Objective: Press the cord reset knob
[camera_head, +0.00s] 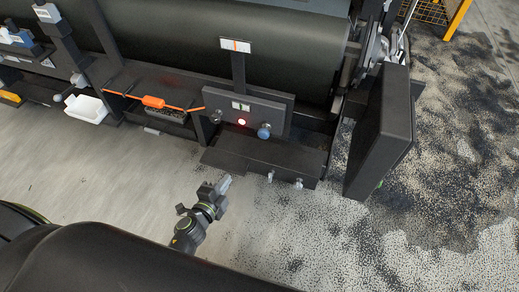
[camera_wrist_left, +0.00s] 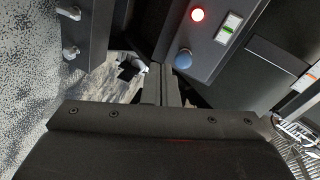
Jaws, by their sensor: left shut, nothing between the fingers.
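A dark control panel (camera_head: 278,117) on the front of the machine carries a blue round knob (camera_head: 264,131), which I take for the cord reset knob. A lit red lamp (camera_head: 241,122) is left of it. In the left wrist view the blue knob (camera_wrist_left: 183,59) sits below the red lamp (camera_wrist_left: 197,14) and close to the fingertips in the picture. My left gripper (camera_head: 223,183) is shut and empty, in front of and below the panel, apart from the knob. Its fingers also show in the left wrist view (camera_wrist_left: 162,84). My right gripper is in neither view.
A dark box ledge (camera_head: 265,158) with small metal knobs (camera_head: 298,184) juts out below the panel. A tall black plate (camera_head: 382,130) stands to the right. An orange cord with an orange piece (camera_head: 153,101) runs left of the panel. Open floor (camera_head: 110,165) lies to the left.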

